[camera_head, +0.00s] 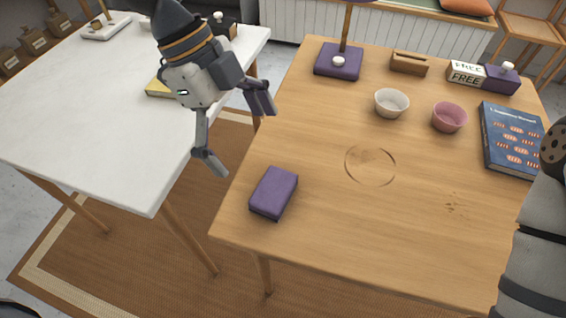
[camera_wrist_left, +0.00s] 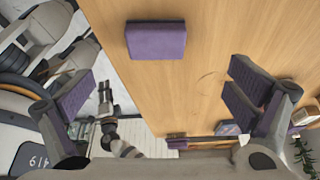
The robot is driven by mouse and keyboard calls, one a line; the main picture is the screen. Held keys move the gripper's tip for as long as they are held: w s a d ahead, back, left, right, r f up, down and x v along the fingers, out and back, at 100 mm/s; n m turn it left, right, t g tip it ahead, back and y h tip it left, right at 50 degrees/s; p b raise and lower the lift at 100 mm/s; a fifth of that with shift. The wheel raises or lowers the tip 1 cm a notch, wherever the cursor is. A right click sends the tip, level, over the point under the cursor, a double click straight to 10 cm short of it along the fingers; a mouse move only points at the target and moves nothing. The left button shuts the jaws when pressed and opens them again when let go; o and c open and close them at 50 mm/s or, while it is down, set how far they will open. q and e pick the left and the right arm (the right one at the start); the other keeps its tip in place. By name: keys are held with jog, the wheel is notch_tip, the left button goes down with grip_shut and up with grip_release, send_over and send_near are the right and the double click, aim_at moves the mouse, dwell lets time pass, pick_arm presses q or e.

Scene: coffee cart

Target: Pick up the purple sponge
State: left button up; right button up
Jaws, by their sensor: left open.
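The purple sponge (camera_head: 273,193) lies flat on the wooden table (camera_head: 310,218), close to its front left corner. My left gripper (camera_head: 238,137) is open and empty, with its fingers spread wide. In the head view it shows up and to the left of the sponge, apart from it. In the left wrist view the sponge (camera_wrist_left: 156,40) is at the top, between and beyond the open fingers (camera_wrist_left: 165,95). My right arm (camera_head: 540,250) shows at the right edge, but its gripper is out of view.
A white bowl (camera_head: 391,103), a pink bowl (camera_head: 449,117) and a blue book (camera_head: 512,140) are on the wooden table's right half. A lamp with a purple base (camera_head: 338,62) stands at the back. A white table (camera_head: 90,110) is at the left, across a gap. Clear wood surrounds the sponge.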

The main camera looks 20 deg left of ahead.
aim_at(273, 188)
pick_arm(q)
jog(key=x, duration=0.3)
jog(key=s+x, duration=0.1)
jog(key=x, duration=0.1)
jog(key=shift+f+b, duration=0.35)
jog(key=shift+f, duration=0.05)
jog(key=x, duration=0.5)
jog(key=shift+d+f+b, duration=0.2)
jog(key=shift+d+b, duration=0.15)
jog(key=shift+d, duration=0.2)
jog(key=c, duration=1)
pick_arm(e)
jog(key=s+f, duration=0.2)
jog(key=shift+s+g, duration=0.3)
jog(key=shift+g, duration=0.1)
